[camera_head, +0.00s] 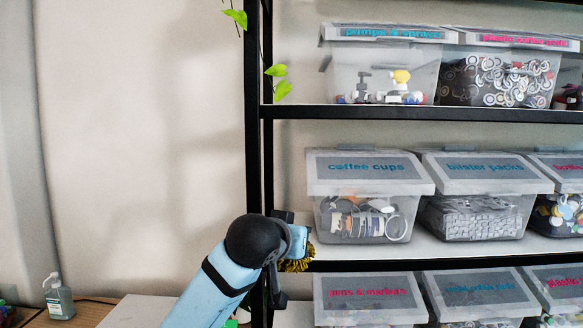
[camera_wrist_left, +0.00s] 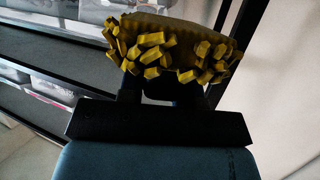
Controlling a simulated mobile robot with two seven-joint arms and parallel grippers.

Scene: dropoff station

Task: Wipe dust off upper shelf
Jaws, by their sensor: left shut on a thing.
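My left gripper (camera_head: 284,262) is beside the left post of the black-framed shelf unit, near the left end of its middle shelf (camera_head: 400,250). It is shut on a yellow, tufted duster (camera_head: 297,264). In the left wrist view the duster (camera_wrist_left: 175,50) spans across the black fingers (camera_wrist_left: 160,92), its stubby yellow tufts facing the camera. The upper shelf (camera_head: 420,112) is well above the gripper and bears clear boxes. I cannot make out dust on either shelf. My right gripper is not in view.
A clear box labelled coffee cups (camera_head: 368,190) stands close right of the duster. More labelled boxes fill the shelves. The black post (camera_head: 254,110) and leafy vine (camera_head: 277,80) are at the left. A pump bottle (camera_head: 59,300) stands lower left. The wall area left is open.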

